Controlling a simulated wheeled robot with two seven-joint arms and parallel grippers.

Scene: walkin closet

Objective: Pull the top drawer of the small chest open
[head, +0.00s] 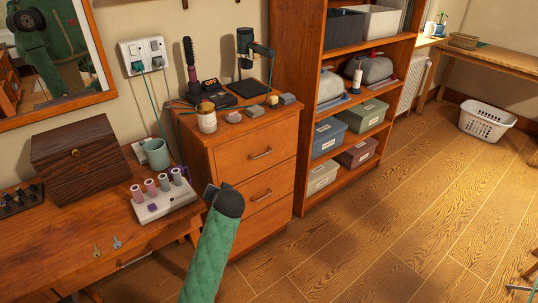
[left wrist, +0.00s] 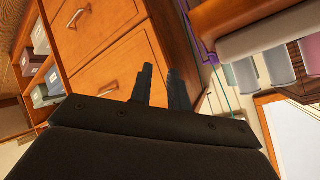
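The small chest (head: 222,135) is a wooden block of drawers in the middle of the head view. Its top drawer (head: 240,160) looks closed, with a metal bar handle (head: 262,154); the drawers below look closed too. My left gripper (head: 210,190) is in front of the chest's left side, below the top handle and apart from it. In the left wrist view its two dark fingers (left wrist: 160,88) are apart with nothing between them. That tilted view shows two drawer handles, the nearer one (left wrist: 108,87) left of the fingers; I cannot tell which drawer it belongs to. My right gripper is not in view.
A desk (head: 75,240) with a wooden box (head: 80,160), a mug (head: 156,153) and a rack of vials (head: 165,200) stands left of the chest. A shelf unit (head: 288,60) with storage boxes stands right. Small items crowd the chest top. The floor (head: 380,230) in front is clear.

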